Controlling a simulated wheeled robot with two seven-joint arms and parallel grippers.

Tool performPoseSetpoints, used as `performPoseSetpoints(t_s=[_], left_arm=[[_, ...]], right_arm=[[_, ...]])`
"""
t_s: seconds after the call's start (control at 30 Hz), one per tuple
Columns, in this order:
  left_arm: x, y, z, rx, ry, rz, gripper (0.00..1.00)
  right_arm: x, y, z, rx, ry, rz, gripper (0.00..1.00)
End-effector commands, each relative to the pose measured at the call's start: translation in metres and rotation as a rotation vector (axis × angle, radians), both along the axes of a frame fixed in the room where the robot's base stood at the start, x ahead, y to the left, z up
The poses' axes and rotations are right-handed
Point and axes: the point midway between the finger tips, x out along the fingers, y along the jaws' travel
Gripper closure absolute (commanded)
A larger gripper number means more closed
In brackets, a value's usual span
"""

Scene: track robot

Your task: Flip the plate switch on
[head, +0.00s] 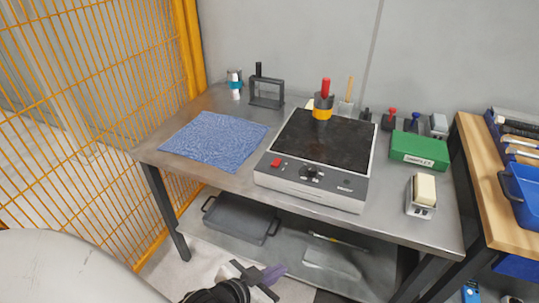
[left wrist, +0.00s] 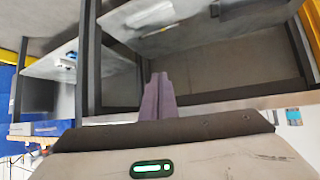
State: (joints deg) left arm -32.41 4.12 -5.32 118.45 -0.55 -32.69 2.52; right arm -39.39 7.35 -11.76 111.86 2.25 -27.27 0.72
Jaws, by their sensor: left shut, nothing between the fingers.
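The plate (head: 318,160) is a hot plate with a dark square top and a grey front panel, standing on the metal table. Its red switch (head: 277,162) is at the left of the front panel, left of a black knob (head: 310,172). Whether the switch is on or off is too small to tell. My left gripper (head: 277,272) is low at the bottom of the head view, in front of the table and apart from the plate. Its purple fingers, also seen in the left wrist view (left wrist: 158,95), are shut and empty. My right gripper does not show.
A red-handled tool in a dark and yellow holder (head: 322,107) stands on the plate's top. A blue cloth (head: 214,140) lies left of it, a green box (head: 419,150) right. A grey tray (head: 240,220) sits on the lower shelf. A yellow mesh fence (head: 90,110) stands at left.

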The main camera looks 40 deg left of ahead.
Motion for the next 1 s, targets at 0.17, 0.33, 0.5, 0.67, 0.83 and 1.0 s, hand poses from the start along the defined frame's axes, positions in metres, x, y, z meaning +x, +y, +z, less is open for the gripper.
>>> performPoseSetpoints(t_s=[0.17, 0.33, 0.5, 0.67, 0.83, 1.0], left_arm=[[0.066, 0.068, 0.147, 0.028, -0.174, 0.187, 1.0], [0.083, 0.11, 0.218, 0.033, -0.262, 0.304, 1.0], [0.084, 0.119, 0.228, 0.034, -0.276, 0.331, 1.0], [0.084, 0.118, 0.227, 0.035, -0.276, 0.329, 1.0], [0.089, 0.119, 0.226, 0.035, -0.278, 0.328, 1.0], [0.11, 0.124, 0.218, 0.035, -0.279, 0.328, 1.0]], right_arm=[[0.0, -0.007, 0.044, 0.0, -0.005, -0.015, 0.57], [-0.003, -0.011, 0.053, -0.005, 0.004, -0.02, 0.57], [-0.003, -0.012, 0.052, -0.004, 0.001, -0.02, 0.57], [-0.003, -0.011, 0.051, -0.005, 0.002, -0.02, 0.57], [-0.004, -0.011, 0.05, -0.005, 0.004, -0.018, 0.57], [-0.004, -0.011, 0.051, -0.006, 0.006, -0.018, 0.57]])
